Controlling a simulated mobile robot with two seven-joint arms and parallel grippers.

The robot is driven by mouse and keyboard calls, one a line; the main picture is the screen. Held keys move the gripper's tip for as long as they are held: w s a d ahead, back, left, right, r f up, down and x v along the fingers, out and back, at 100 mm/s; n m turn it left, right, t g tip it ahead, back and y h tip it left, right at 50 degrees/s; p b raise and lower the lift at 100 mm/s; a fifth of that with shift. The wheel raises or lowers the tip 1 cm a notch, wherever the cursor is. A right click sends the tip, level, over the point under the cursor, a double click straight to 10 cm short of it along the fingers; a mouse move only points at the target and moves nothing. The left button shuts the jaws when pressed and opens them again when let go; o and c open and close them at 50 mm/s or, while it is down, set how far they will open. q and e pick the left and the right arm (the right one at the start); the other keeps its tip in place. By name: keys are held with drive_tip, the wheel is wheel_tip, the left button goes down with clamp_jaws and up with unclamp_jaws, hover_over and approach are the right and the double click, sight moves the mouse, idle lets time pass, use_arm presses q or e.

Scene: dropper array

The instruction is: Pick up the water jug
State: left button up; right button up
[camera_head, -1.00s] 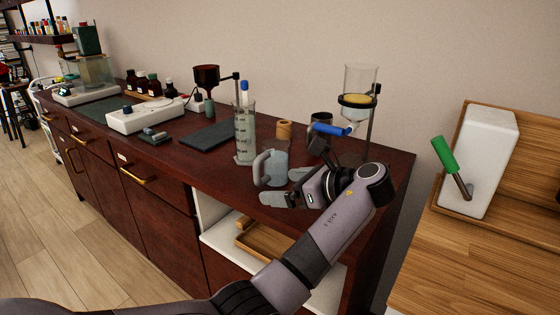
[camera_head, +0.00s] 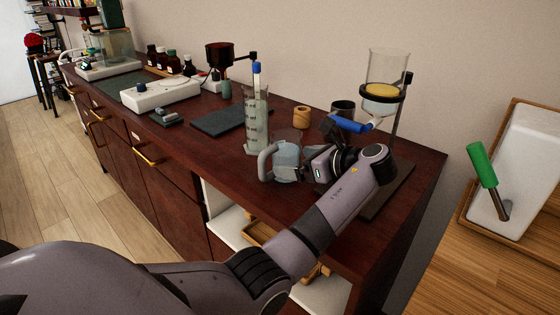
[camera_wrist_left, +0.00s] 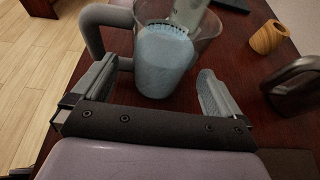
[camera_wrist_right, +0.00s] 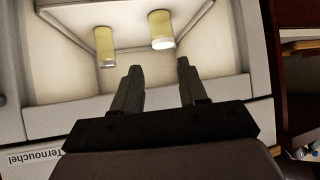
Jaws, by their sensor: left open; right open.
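The water jug (camera_head: 286,158) is a clear jug with a grey handle and pale blue water, upright on the dark wooden counter. In the left wrist view, the jug (camera_wrist_left: 165,60) stands between the fingertips of my left gripper (camera_wrist_left: 157,72), with its handle toward the left finger. That gripper is open; a gap shows on the right side, and contact on the left cannot be told. In the head view, my left gripper (camera_head: 302,168) is at the jug's right side, partly hiding it. My right gripper (camera_wrist_right: 158,66) is open and empty, seen only in its wrist view.
A graduated cylinder (camera_head: 256,120) stands right behind the jug.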

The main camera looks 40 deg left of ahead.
use_arm(q)
drive_tip(key=shift+a+f, duration=0.2)
drive_tip(key=shift+a, duration=0.25)
drive_tip(key=c, duration=1.5)
drive_tip(key=shift+r, duration=0.1)
drive_tip(key=shift+w+r, duration=0.1)
